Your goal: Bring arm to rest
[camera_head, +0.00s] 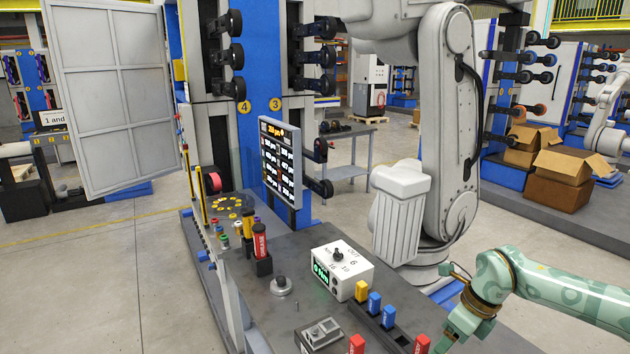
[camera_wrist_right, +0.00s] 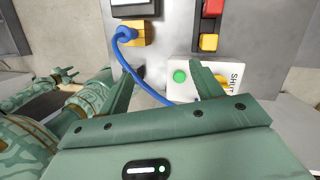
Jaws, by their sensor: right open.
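My right gripper (camera_wrist_right: 166,78) is open in the right wrist view, its two green fingers apart over the bench with nothing held between them. My green right arm (camera_head: 565,295) enters the head view from the right, and its hand is at the lower right, near the coloured blocks. Part of my left arm shows at the left of the wrist view, with a small, distant left gripper (camera_wrist_right: 66,75); its jaw state is unclear. The left arm is not in the head view.
A white dial box (camera_head: 340,268), red bottle (camera_head: 262,246) and screen (camera_head: 281,160) stand on the grey bench. A blue cable (camera_wrist_right: 135,72) runs close to my right fingers, beside a white box with a green button (camera_wrist_right: 180,76). A large white arm (camera_head: 447,120) stands behind.

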